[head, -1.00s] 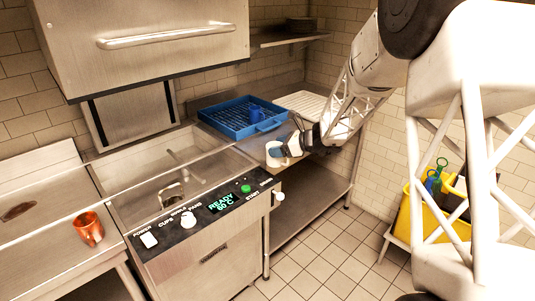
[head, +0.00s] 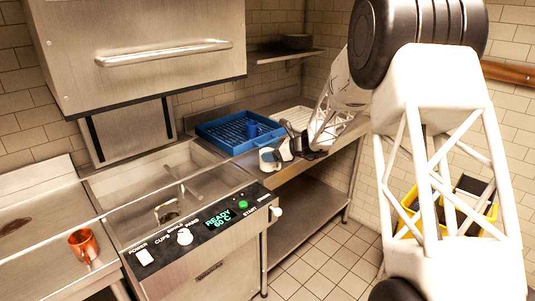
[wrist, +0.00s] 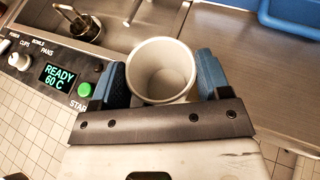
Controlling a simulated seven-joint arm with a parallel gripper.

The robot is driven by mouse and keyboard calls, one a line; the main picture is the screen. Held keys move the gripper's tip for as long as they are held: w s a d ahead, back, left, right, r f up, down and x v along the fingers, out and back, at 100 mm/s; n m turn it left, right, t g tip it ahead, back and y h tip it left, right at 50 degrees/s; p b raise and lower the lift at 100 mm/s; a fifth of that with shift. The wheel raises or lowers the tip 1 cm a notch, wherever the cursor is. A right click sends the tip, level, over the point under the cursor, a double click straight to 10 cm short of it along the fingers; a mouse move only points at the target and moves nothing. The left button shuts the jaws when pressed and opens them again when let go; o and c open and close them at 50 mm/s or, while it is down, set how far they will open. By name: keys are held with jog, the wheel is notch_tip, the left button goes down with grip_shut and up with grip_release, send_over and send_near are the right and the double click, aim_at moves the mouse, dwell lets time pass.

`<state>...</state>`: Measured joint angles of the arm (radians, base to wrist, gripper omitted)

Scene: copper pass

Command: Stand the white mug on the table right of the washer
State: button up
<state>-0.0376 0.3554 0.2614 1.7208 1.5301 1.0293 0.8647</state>
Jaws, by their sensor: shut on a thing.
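The white mug (head: 268,159) is held in my gripper (head: 279,153), near the boundary between the washer and the steel table to its right. In the wrist view the mug (wrist: 160,80) sits between the two blue finger pads, its open mouth facing the camera. It looks about upright and empty. The washer (head: 205,228) has a front panel reading READY 60 C. The table (wrist: 255,85) has bare steel to the right of the mug in the wrist view. I cannot tell whether the mug's base touches the table.
A blue rack (head: 222,133) with a blue cup (head: 252,130) stands at the back of the table. A copper mug (head: 83,245) stands on the left counter. A yellow bin (head: 408,215) is behind my arm.

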jog(key=w+a, duration=0.1)
jog(key=w, duration=0.6)
jog(key=shift+w+a+f, duration=0.25)
jog(key=shift+f, duration=0.05)
jog(key=shift+f, duration=1.8)
jog(key=shift+f, duration=0.1)
jog(key=o, duration=1)
jog(key=shift+o, duration=0.2)
jog(key=v, duration=1.2)
